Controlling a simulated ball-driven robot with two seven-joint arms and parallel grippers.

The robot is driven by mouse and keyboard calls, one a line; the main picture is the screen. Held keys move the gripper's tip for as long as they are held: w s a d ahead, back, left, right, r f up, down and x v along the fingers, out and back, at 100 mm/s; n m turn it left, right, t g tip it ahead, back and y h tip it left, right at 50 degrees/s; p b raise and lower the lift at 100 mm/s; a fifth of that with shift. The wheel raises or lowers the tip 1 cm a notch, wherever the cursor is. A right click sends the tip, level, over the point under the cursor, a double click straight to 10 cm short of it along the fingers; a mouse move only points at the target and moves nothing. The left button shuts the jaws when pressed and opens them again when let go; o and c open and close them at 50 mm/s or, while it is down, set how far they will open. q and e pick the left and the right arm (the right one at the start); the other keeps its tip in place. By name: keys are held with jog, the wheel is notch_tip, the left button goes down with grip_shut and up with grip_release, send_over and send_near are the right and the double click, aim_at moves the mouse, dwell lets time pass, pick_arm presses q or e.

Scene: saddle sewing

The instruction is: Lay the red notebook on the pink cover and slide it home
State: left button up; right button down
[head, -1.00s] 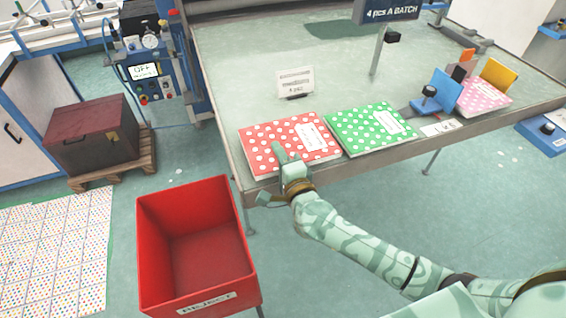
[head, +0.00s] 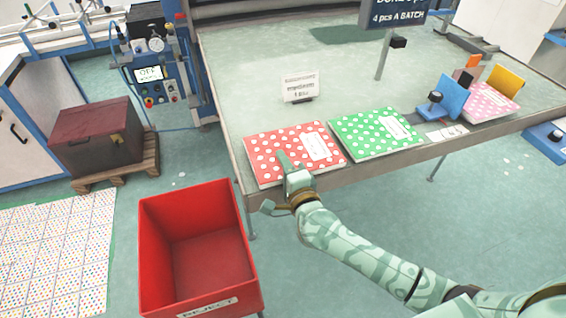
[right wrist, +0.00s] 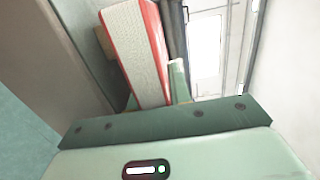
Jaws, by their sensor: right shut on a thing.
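The red notebook (head: 268,152) with white dots and a white label lies at the left of the table's front edge. My right gripper (head: 285,162) is shut on its front edge, one finger on top of the cover. In the right wrist view the notebook (right wrist: 138,50) shows edge-on, its page block and red cover between the fingers. The pink cover (head: 488,101), dotted, lies at the right end of the table, beside a blue stop (head: 455,95) and yellow and orange upright plates. My left gripper is out of view.
A green dotted notebook (head: 374,133) lies between the red one and the blue stop. A small card stand (head: 300,87) and a sign post (head: 385,60) stand behind. A red reject bin (head: 190,250) stands below the table at the left.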

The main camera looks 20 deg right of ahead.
jog(key=shift+f, duration=0.15)
jog(key=c, duration=1.2)
grip_release()
jog(key=shift+s+f, duration=0.15)
jog(key=shift+f, duration=0.2)
jog(key=s+p, duration=0.2)
jog(key=s, duration=0.7)
jog(key=shift+s+d+r+p, duration=0.15)
jog(key=shift+s+d+p, duration=0.05)
jog(key=shift+s+p, duration=0.2)
